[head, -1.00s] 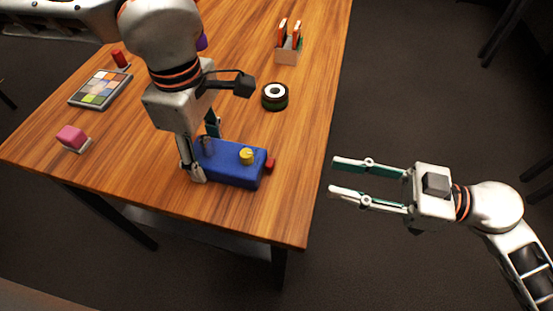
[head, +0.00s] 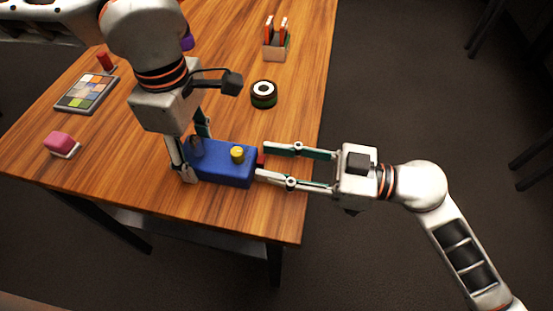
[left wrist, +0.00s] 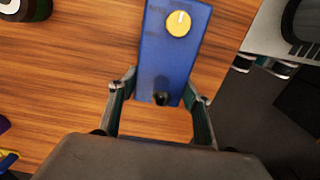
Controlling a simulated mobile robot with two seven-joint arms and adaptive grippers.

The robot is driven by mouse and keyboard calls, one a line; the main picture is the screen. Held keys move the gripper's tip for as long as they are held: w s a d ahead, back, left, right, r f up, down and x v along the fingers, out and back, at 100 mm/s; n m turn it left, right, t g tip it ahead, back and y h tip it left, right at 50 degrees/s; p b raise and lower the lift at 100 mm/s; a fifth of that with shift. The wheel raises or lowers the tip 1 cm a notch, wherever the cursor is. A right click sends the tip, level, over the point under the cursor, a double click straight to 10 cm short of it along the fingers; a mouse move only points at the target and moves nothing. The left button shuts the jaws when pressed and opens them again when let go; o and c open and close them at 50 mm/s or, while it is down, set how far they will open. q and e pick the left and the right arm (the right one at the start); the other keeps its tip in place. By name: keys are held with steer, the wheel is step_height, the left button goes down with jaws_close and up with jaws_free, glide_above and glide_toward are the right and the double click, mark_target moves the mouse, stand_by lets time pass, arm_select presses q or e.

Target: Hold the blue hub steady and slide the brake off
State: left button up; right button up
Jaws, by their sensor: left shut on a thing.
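The blue hub (head: 216,173) is a blue box lying near the table's front right corner, with a yellow knob (head: 237,153) on top. It also shows in the left wrist view (left wrist: 172,55), with a dark knob (left wrist: 161,98) at its near end. A small red piece, likely the brake (head: 261,160), sits at the hub's right end, partly hidden. My left gripper (head: 196,156) is shut on the hub's left end, one finger on each long side. My right gripper (head: 265,162) is open, its fingers on either side of the red piece, with a gap between them.
A dark and green roll with a white top (head: 264,94) stands behind the hub. A holder with orange-and-white items (head: 277,48) is further back. A colour chart (head: 87,93), a pink block (head: 59,141) and a red cylinder (head: 105,61) are at left.

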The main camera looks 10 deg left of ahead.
mark_target(251, 176)
jaws_close()
steer(key=shift+s+a, duration=0.15)
steer(key=shift+s, duration=1.6)
jaws_free()
steer(key=d, duration=1.2)
steer(key=shift+s, duration=0.45)
arm_select(q)
steer(key=o, duration=1.3)
